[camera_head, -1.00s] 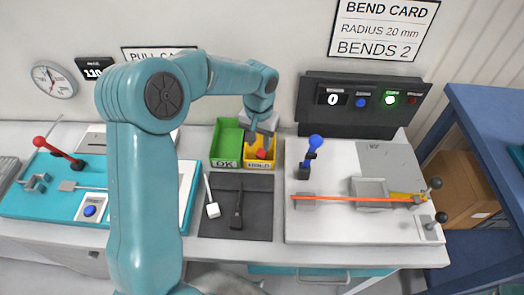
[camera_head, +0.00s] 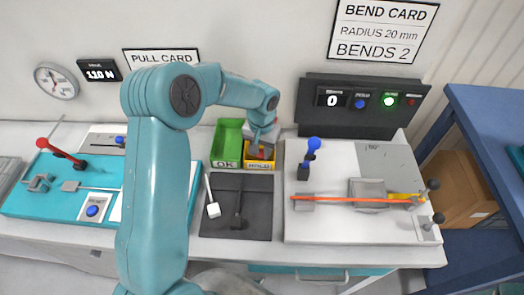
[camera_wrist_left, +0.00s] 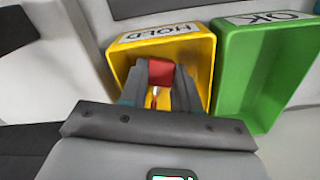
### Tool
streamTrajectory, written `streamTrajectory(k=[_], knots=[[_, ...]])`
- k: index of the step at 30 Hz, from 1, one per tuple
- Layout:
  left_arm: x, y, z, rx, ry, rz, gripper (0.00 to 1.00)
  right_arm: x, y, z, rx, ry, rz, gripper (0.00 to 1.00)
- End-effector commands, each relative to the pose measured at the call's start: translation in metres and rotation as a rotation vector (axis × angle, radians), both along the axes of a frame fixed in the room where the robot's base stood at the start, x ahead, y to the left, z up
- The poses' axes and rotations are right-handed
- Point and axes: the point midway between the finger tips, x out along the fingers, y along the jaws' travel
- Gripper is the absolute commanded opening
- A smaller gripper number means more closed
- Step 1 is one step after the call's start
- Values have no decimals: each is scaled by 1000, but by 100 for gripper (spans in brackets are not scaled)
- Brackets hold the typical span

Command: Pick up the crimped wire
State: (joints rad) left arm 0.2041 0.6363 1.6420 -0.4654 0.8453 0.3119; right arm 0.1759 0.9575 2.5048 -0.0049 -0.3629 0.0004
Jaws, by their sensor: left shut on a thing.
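My left gripper (camera_head: 260,150) reaches down into the yellow HOLD bin (camera_head: 259,165). In the left wrist view its fingers (camera_wrist_left: 160,88) are shut on a small red piece with a thin shiny tip, which looks like the crimped wire (camera_wrist_left: 160,70). The piece is still inside the yellow bin, whose wall (camera_wrist_left: 203,62) stands around the fingers. In the head view the fingers mostly hide the held piece. My right gripper is not in view.
The green OK bin (camera_head: 228,160) stands directly beside the yellow bin. A dark mat (camera_head: 222,228) with tools lies in front. On the right, an orange-red wire (camera_head: 345,200) lies across a bending board (camera_head: 330,228). A teal pull tester (camera_head: 40,205) is on the left.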

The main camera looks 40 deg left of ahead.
Motion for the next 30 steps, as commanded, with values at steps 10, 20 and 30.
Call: streamTrajectory(k=[10, 20, 30], knots=[[-3, -2, 32, 1, -5, 1, 0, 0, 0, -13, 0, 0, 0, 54], [-23, -14, 68, 0, 0, -3, 0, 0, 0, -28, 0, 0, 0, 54], [-109, -67, 67, 0, -3, -6, 0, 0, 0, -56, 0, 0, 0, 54]])
